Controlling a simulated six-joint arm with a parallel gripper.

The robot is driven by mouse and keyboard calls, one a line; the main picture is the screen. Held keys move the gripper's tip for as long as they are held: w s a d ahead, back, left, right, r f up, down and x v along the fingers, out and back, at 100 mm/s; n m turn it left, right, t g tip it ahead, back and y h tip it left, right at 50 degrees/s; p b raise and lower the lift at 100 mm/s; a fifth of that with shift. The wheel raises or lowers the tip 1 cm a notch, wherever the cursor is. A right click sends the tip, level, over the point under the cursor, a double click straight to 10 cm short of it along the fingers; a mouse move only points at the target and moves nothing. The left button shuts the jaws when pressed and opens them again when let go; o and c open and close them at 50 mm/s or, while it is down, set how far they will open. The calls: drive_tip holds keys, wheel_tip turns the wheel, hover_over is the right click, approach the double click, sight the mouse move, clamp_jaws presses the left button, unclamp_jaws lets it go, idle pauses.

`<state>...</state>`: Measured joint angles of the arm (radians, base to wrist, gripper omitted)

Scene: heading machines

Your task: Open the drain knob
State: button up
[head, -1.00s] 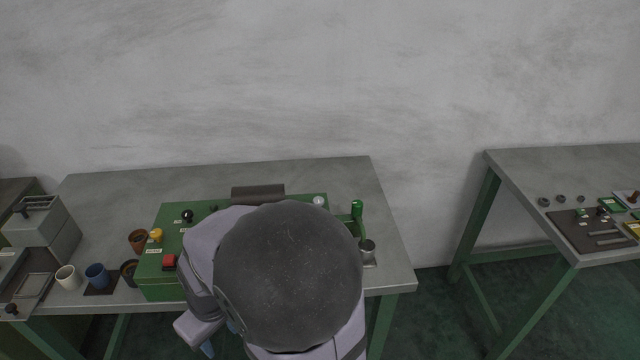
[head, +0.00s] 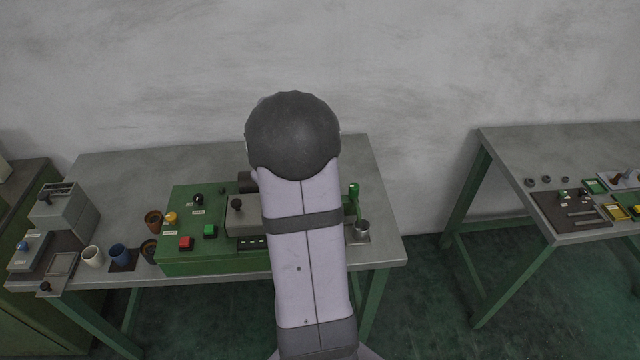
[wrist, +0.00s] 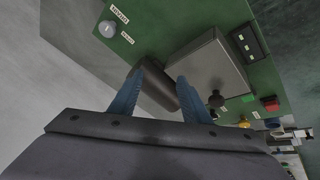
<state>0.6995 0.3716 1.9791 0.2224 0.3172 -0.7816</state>
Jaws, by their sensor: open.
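A pale round knob (wrist: 107,29) sits on the green machine panel (wrist: 155,30), with two small white labels beside it, in the wrist view's upper left. I cannot read the labels surely, so I cannot tell whether it is the drain knob. In the head view my arm hides that part of the machine (head: 195,260). My gripper (wrist: 160,90) is open, its two blue fingers apart and nothing visibly held. Its fingers appear over a dark cylinder (wrist: 160,78), with the pale knob farther left. Contact cannot be told.
A grey box (wrist: 212,65) with a black knob (wrist: 217,99) stands beside the cylinder.

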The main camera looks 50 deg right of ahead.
drive_tip(key=s+d+m+y+b, duration=0.1)
drive_tip(key=s+d+m+b, duration=0.35)
drive_tip(key=d, duration=0.75)
drive_tip(key=shift+n+g, duration=0.4)
drive_tip(key=shift+n, duration=0.15)
drive_tip(key=shift+w+d+f+p, duration=0.15)
drive_tip(key=shift+f+p, duration=0.55)
drive_tip(key=shift+f, duration=0.9)
drive_tip(key=shift+w+d+f+p, duration=0.1)
drive_tip(key=shift+f+p, duration=0.6)
drive_tip(key=shift+f, duration=0.9)
drive_tip(key=shift+c, duration=0.3)
drive_tip(key=c, duration=1)
